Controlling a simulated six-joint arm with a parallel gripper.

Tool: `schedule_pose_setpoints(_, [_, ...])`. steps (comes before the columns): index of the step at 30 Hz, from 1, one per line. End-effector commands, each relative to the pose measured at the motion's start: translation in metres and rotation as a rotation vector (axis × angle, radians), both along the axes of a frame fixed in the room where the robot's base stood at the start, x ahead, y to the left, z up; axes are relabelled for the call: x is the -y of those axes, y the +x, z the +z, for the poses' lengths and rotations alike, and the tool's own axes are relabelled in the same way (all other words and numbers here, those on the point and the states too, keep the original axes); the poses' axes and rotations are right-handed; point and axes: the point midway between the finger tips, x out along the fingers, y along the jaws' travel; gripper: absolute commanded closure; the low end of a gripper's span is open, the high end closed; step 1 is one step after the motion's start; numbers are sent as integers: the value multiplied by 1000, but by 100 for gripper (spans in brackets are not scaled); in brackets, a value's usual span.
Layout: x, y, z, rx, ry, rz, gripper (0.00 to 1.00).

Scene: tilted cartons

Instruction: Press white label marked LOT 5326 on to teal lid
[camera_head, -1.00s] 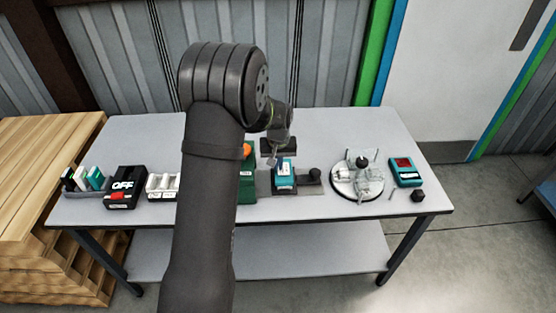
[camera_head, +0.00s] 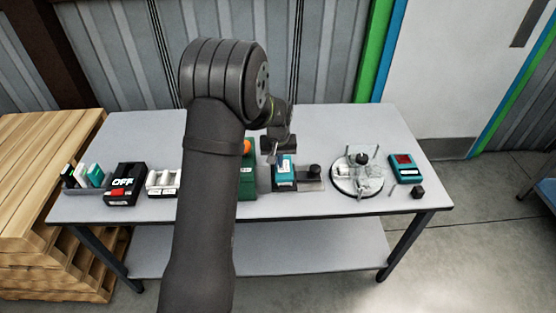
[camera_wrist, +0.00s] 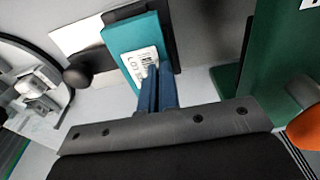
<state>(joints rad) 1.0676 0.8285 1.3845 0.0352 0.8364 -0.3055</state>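The teal lid (camera_wrist: 129,36) is the top of a small dark-edged carton on a grey stand; in the head view the teal carton (camera_head: 283,170) sits right of the table's middle. A white label (camera_wrist: 140,66) with a barcode and the letters LOT lies against the lid in the wrist view; its number is not readable. My gripper (camera_wrist: 157,70) has its blue fingers close together over the label's near edge, at the lid. I cannot tell whether the label is pinched, or fully flat on the lid. My gripper also shows in the head view (camera_head: 272,158), just above the carton.
A black knob (camera_head: 314,171) stands right of the carton. A green box (camera_head: 248,180) with an orange knob (camera_head: 247,147) stands close on its left. Farther right are a round fixture (camera_head: 345,186) and a teal device (camera_head: 405,171). The table's back is clear.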

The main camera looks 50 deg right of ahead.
Motion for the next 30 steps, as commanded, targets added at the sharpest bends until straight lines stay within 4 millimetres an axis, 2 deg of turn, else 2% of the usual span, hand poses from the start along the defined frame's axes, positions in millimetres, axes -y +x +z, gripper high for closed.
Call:
schedule_pose_setpoints(13, [0,0,-2,-1,1,0,100])
schedule_pose_setpoints(17, [0,0,-2,-1,1,0,73])
schedule_pose_setpoints(26, [0,0,1,0,0,0,73])
schedule_pose_setpoints(30, [-1,-1,18,1,-2,0,73])
